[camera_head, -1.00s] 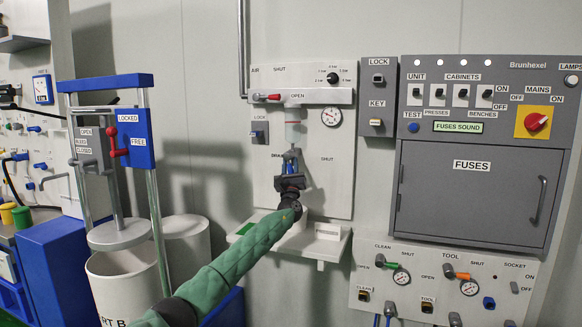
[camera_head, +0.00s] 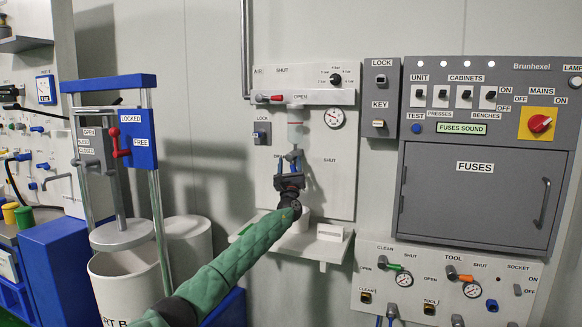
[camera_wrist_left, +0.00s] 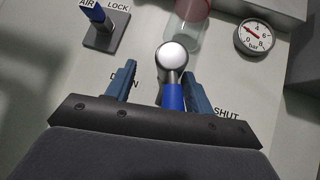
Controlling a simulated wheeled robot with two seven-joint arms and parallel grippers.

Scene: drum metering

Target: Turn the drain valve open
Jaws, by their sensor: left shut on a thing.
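The drain valve's blue lever (camera_wrist_left: 173,98) runs down from a round metal hub (camera_wrist_left: 172,57) in the left wrist view, between the DRAIN and SHUT labels. My left gripper (camera_wrist_left: 160,72) has one blue-grey finger on each side of it and is shut on the lever. In the head view the left gripper (camera_head: 289,165) is at the valve, below the clear bowl (camera_head: 295,131) on the air panel (camera_head: 330,180); it hides most of the lever there. My right gripper is in neither view.
A pressure gauge (camera_head: 334,118) and a lock switch (camera_head: 261,133) flank the bowl. A small shelf (camera_head: 325,248) sits below the valve. The grey fuse cabinet (camera_head: 470,200) is to the right, and a blue-topped press frame (camera_head: 110,84) stands left.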

